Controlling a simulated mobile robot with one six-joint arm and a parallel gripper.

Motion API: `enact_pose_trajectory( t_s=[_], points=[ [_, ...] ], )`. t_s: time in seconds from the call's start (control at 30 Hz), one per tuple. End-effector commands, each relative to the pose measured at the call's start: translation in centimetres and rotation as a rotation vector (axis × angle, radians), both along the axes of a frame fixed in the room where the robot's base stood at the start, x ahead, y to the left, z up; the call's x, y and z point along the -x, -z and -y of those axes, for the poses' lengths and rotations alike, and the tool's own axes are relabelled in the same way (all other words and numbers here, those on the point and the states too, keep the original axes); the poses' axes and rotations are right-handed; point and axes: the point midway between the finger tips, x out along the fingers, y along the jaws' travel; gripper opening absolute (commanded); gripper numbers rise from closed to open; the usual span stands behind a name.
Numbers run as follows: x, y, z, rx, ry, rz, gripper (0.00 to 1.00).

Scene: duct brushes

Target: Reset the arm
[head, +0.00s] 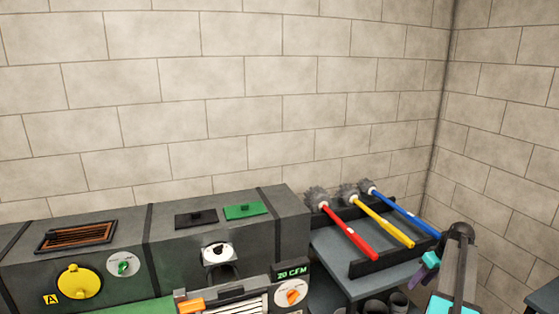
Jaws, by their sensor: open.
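My arm shows at the lower right edge, a dark grey link with a cyan panel. A small teal and purple piece at its left side appears to be my gripper (425,267), open, with nothing seen in it; its fingers are small and partly hidden. It is in front of the brush rack's right end. Three duct brushes with round grey bristle heads lie side by side on the rack: a red-handled brush (349,231), a yellow-handled brush (385,222) and a blue-handled brush (405,210).
A dark rack (385,262) on a grey bench holds the brushes, with dark cups (375,306) below. A grey duct unit (270,230) fills the left, with a yellow round cover (79,281), green plate (245,211) and "20 CFM" display (291,273). Block walls stand behind and right.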

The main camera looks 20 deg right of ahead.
Motion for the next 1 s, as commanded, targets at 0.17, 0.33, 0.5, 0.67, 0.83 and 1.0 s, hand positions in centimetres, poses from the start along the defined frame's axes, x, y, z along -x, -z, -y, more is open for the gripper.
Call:
enact_pose_trajectory(
  t_s=[0.17,0.33,0.5,0.67,0.83,1.0],
  points=[
    [-2.3,6.0,-7.3,-0.05,-0.007,-0.072,0.43],
    [-3.6,11.0,-13.9,-0.084,-0.01,-0.143,0.43],
    [-3.7,15.7,-20.5,-0.106,-0.015,-0.218,0.43],
    [-3.0,19.7,-26.6,-0.117,-0.019,-0.291,0.43],
    [-1.3,23.5,-32.8,-0.118,-0.027,-0.369,0.43],
    [1.3,26.9,-38.6,-0.106,-0.034,-0.447,0.43]
  ],
)
